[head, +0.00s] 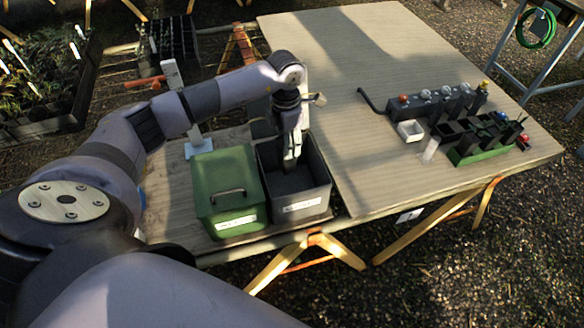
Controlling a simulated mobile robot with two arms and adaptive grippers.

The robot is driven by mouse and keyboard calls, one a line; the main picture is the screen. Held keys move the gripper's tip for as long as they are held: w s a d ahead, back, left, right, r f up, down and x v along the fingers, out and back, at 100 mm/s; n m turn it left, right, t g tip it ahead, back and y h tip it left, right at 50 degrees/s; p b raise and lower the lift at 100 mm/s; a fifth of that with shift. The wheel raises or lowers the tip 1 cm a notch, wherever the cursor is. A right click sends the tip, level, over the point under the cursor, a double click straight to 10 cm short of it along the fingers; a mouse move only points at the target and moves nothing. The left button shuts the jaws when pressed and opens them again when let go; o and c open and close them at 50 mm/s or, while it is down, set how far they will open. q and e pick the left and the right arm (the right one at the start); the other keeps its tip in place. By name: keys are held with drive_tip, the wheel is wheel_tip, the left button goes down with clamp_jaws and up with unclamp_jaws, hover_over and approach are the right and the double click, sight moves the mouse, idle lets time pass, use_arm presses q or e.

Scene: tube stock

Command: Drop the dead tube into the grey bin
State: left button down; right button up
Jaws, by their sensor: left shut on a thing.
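The grey bin (318,190) is an open dark grey box with a white label, standing near the table's front edge. My left gripper (291,163) points down into the bin's opening, with its fingertips close to or below rim level. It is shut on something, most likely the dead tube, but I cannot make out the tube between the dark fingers. My right gripper is not in view.
A green lidded box (221,167) with a handle stands against the bin's left side. At right are a dark rack (432,107), a small white box (410,131), a clear upright piece (430,150) and a green-based holder (467,157). The middle of the table (345,60) is clear.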

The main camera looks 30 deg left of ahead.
use_arm(q)
drive_tip(key=shift+f, duration=0.5)
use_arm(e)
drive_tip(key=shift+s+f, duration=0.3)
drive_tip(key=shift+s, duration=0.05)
use_arm(q)
drive_tip(key=c, duration=1.4)
unclamp_jaws()
drive_tip(key=o, duration=0.5)
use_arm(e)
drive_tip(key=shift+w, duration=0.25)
use_arm(q)
wheel_tip(320, 180, up, 12)
drive_tip(key=shift+r, duration=0.1)
